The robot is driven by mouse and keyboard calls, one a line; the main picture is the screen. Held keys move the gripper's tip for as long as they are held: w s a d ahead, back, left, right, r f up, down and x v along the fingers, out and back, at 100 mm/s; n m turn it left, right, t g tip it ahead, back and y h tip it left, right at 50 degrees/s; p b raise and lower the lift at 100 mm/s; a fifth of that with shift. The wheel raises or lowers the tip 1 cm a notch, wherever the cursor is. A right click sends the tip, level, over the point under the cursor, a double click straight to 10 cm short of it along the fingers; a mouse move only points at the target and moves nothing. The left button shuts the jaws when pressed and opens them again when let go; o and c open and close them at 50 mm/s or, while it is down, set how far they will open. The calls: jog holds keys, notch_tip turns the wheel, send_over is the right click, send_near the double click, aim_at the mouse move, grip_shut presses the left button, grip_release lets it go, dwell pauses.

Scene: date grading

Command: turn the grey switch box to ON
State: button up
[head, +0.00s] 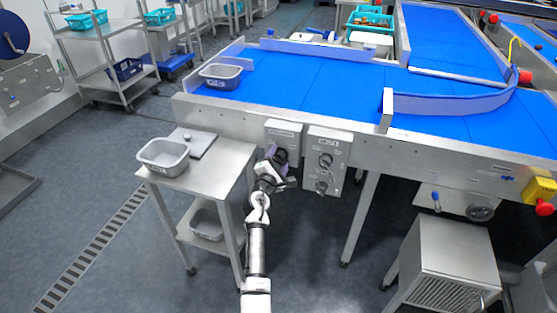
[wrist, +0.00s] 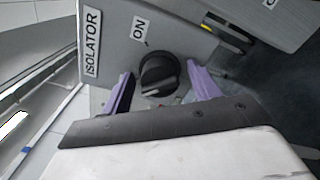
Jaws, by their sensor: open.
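The grey switch box (head: 284,127) hangs on the conveyor's front side, left of a second box. In the wrist view the box (wrist: 182,38) bears an ISOLATOR label (wrist: 92,42) and an ON label (wrist: 140,27) above a round black knob (wrist: 160,72). A pale mark shows on the knob's lower side, away from the ON label. My gripper (wrist: 163,90) is open, its purple fingers apart on the left and right of the knob. I cannot tell if they touch it. In the head view my gripper (head: 277,157) hides the box's lower part.
A second grey box (head: 327,147) with two dark knobs hangs close on the right. A steel table (head: 215,165) with a grey tub (head: 163,157) stands left of my arm. The blue conveyor (head: 300,80) lies behind, and a steel cabinet (head: 440,265) stands lower right.

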jog(key=c, duration=1)
jog(key=shift+f+m+b, duration=0.1)
jog(key=shift+m+b, duration=0.3)
jog(key=shift+b, duration=0.05)
jog(key=m+b, duration=0.2)
jog(key=shift+d+f+m+b, duration=0.1)
jog(key=shift+f+m+b, duration=0.05)
jog(key=shift+m+b, duration=0.25)
jog(key=m+b, duration=0.5)
jog(key=shift+f, duration=0.1)
jog(key=m+b, duration=0.5)
jog(key=b, duration=0.1)
jog(key=shift+m, duration=0.4)
jog(key=m+b, duration=0.3)
jog(key=shift+o, duration=0.2)
jog(key=shift+r+m, duration=0.25)
jog(key=shift+m, duration=0.15)
